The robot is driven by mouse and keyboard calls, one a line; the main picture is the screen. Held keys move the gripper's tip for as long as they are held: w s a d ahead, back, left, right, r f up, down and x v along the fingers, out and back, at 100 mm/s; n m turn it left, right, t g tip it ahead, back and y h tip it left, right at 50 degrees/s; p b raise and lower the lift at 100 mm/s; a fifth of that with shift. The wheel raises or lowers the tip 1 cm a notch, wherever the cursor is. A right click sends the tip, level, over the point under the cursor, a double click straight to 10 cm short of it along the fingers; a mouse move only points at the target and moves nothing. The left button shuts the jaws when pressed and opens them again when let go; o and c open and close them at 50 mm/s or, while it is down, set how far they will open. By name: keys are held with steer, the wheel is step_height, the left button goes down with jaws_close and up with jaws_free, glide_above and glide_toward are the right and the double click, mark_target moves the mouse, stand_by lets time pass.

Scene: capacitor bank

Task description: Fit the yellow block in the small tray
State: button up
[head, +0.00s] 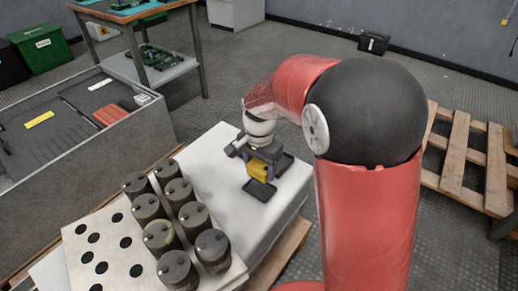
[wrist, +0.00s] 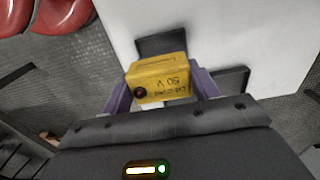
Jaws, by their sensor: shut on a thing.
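The yellow block (head: 258,171) is held between the purple fingers of my gripper (head: 262,160), above the white-topped surface. In the wrist view the block (wrist: 158,80) shows printed text and a dark round spot, with a finger of my gripper (wrist: 160,92) on each side. A small dark tray (head: 260,191) lies on the white top just in front of the block. Another dark tray-like shape (head: 284,164) lies to the right, partly behind the gripper. In the wrist view dark shapes show beyond the block (wrist: 160,44) and right of it (wrist: 236,79). The block's underside is hidden.
Several dark cylindrical capacitors (head: 175,225) stand at the left on a pale board with round holes (head: 75,240). A grey bin (head: 60,160) with parts stands further left. A wooden pallet (head: 465,165) is at the right. The white top (head: 215,165) is clear left of the gripper.

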steer(key=shift+w+f, duration=0.15)
steer(key=shift+w, duration=0.25)
step_height(320, 180, down, 5)
steer(key=b, duration=0.4)
steer(key=shift+s+f+b, duration=0.1)
steer(key=shift+f+b, duration=0.05)
steer(key=shift+b, duration=0.2)
steer(key=shift+p, duration=0.3)
stand_by(0.5)
steer(key=shift+f+b, duration=0.35)
steer(key=shift+f, duration=0.3)
stand_by(0.9)
steer(key=o, duration=1.2)
steer(key=shift+o, duration=0.2)
